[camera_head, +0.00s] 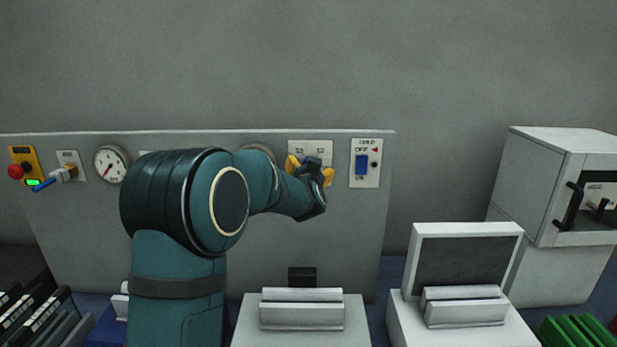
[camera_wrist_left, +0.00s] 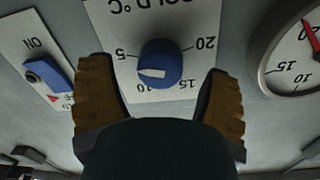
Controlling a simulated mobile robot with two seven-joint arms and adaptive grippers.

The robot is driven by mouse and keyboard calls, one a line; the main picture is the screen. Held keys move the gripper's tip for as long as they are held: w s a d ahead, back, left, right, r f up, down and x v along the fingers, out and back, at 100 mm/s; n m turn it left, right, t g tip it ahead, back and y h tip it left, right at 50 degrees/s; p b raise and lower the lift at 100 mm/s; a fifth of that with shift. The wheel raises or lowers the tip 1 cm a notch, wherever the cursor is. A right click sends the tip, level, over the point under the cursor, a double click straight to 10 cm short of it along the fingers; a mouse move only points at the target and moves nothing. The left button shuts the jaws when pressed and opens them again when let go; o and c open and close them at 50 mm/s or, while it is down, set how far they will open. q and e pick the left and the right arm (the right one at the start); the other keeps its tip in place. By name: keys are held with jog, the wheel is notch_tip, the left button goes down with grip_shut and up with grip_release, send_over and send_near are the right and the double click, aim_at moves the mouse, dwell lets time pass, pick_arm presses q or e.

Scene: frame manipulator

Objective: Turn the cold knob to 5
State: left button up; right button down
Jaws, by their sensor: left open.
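The cold knob (camera_wrist_left: 160,65) is a blue dial on a white plate marked "COLD °C" (camera_wrist_left: 195,22) in the left wrist view, which shows the panel upside down. Its white pointer mark points left, between the 5 and the 10. My left gripper (camera_wrist_left: 157,76) is open, with one yellow-brown finger on each side of the knob and a visible gap to it. In the head view my left gripper (camera_head: 310,172) is at the plate (camera_head: 310,147) on the grey panel and hides the knob.
A blue switch (camera_wrist_left: 49,76) is beside the plate, and a round gauge (camera_wrist_left: 298,55) is on the other side. The head view shows another gauge (camera_head: 111,164), a red button (camera_head: 15,171) and a blue-handled valve (camera_head: 60,175). A white cabinet (camera_head: 540,180) stands right.

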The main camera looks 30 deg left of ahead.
pick_arm(q)
jog(key=v, duration=1)
jog(key=shift+s+d, duration=0.2)
jog(key=shift+s, duration=0.15)
